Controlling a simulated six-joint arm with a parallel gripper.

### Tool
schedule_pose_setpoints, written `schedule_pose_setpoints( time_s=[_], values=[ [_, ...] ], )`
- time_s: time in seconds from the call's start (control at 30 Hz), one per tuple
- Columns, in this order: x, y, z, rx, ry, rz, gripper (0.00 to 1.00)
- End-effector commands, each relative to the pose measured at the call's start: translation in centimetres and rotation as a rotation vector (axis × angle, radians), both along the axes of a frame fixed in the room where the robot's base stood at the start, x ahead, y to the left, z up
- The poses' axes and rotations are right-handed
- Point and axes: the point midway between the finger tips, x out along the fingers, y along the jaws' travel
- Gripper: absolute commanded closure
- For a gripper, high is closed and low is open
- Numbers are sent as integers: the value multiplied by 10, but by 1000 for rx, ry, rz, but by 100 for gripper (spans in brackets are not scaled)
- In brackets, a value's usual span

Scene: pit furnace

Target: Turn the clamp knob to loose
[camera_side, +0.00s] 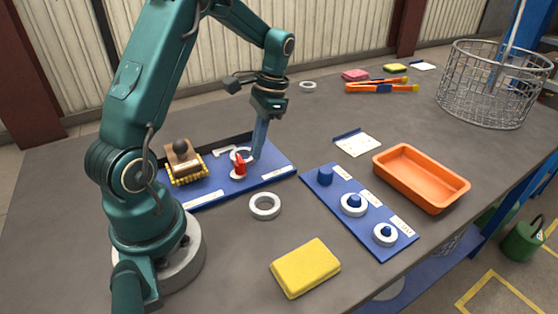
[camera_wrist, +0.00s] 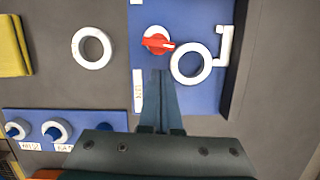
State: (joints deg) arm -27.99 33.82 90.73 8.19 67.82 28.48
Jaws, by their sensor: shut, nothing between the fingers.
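The red clamp knob (camera_side: 239,166) sits on a white round base on the blue board (camera_side: 268,176). In the wrist view the red knob (camera_wrist: 157,42) has its pointed handle toward the right, close to a white ring (camera_wrist: 191,63). My gripper (camera_side: 254,156) is shut and empty, pointing down just right of the knob in the side view. In the wrist view my gripper's tips (camera_wrist: 160,72) end just below the knob, with a small gap in the picture. I cannot tell their height above the board.
A white hook (camera_wrist: 225,45) stands beside the ring. A wooden-backed brush (camera_side: 183,162) rests at the board's left end. A loose white ring (camera_side: 265,206), yellow sponge (camera_side: 306,267), blue peg board (camera_side: 335,205) and orange tray (camera_side: 421,177) lie nearby. Bare table surrounds them.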

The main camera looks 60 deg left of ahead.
Motion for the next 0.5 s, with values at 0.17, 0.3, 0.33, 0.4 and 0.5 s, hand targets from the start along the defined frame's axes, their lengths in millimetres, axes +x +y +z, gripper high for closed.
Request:
schedule_pose_setpoints(
  time_s=[0.17, 0.3, 0.33, 0.4, 0.5],
  values=[
    [21, 2, 11, 7, -11, -1, 100],
    [27, 2, 38, 7, -12, -1, 100],
    [29, 1, 43, 7, -12, -1, 100],
    [31, 1, 55, 7, -12, -1, 100],
    [35, 1, 68, 7, -12, -2, 100]
  ],
)
